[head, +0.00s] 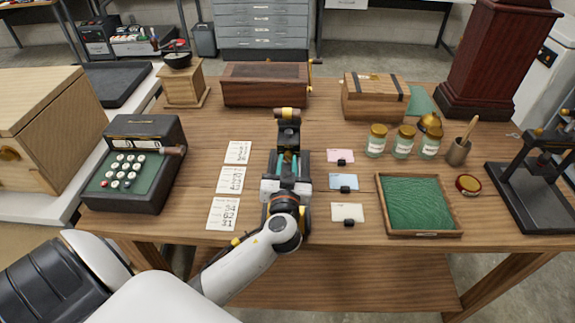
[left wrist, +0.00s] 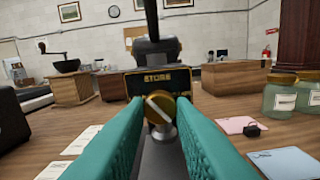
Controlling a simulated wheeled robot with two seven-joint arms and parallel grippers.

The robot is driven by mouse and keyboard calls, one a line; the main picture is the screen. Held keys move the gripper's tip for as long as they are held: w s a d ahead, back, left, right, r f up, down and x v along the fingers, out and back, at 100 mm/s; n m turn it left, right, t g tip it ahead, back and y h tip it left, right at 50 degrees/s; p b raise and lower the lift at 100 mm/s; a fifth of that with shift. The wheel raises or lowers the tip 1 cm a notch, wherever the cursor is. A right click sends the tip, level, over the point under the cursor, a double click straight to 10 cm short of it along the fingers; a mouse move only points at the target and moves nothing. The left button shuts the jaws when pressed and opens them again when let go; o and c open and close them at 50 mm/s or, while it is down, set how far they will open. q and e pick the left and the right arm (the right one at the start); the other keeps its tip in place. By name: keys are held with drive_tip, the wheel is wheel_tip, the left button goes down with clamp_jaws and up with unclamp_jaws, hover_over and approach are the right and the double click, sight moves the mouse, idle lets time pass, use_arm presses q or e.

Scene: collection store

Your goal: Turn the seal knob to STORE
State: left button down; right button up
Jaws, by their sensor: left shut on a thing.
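The seal knob (left wrist: 159,108) is a round brass knob with a pale bar across its face, and the bar sits at a slant from upper left to lower right. It is on the front of a dark device with a plate (left wrist: 135,88) lettered STORE above the knob. More lettering to the right is too small to read. My left gripper (left wrist: 160,122) is shut on the knob, with one teal finger on each side. In the head view my left gripper (head: 287,165) is at the black device (head: 288,132) and hides the knob. My right gripper is not in view.
Paper cards (head: 231,180) lie left of the arm. Coloured cards with small black items (head: 344,182) and a green-lined tray (head: 420,233) lie right. Glass jars (head: 403,147) stand behind the tray. A black keyed machine (head: 133,163) stands left and a black press (head: 533,190) right.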

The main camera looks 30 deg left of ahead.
use_arm(q)
drive_tip(key=m, duration=0.4)
drive_tip(key=shift+r+m, duration=0.1)
drive_tip(key=shift+m, duration=1.9)
drive_tip(key=c, duration=1.2)
unclamp_jaws()
drive_tip(key=shift+c, duration=0.2)
